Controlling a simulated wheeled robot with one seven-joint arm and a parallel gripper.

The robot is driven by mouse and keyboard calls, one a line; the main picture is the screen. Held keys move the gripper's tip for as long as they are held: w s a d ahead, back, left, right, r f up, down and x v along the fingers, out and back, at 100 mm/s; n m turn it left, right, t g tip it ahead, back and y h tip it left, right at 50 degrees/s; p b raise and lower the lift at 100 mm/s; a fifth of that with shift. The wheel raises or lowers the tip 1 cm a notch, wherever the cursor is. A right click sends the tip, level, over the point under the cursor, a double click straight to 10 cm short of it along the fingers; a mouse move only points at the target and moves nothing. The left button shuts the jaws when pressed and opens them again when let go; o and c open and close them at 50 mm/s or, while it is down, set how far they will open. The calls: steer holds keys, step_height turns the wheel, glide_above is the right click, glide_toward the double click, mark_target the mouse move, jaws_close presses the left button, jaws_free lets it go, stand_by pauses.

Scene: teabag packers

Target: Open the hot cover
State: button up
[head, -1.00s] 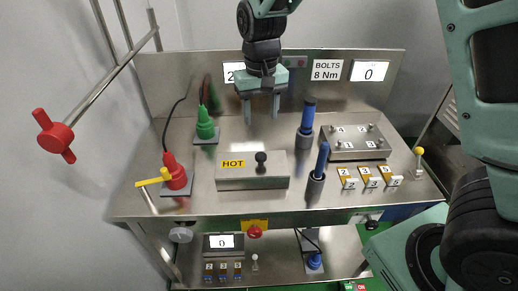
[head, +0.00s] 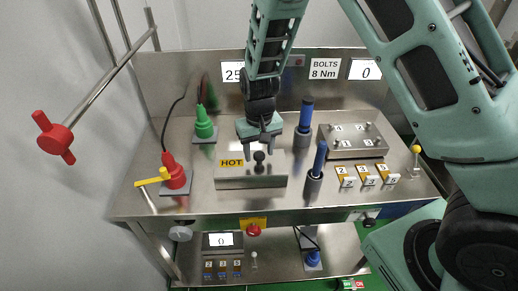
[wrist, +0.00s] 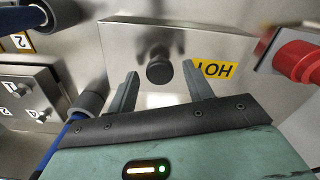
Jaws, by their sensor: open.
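The hot cover (head: 234,180) is a low steel box lid with a yellow HOT label and a black knob (head: 259,157) on its top. It sits shut on the steel bench. My gripper (head: 258,152) is above the cover, over the knob, with its fingers apart and nothing between them. In the wrist view the knob (wrist: 159,67) shows just beyond the open fingertips (wrist: 160,80), roughly centred between them. The fingers do not appear to touch it. The HOT label (wrist: 213,71) shows upside down beside it.
Blue-handled tools (head: 317,162) in holders stand close on the right. A bolt block (head: 352,142) and numbered tags (head: 368,175) lie farther right.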

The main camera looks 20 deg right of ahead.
steer(key=shift+c, duration=0.3)
jaws_close()
steer(key=shift+w+r, duration=0.1)
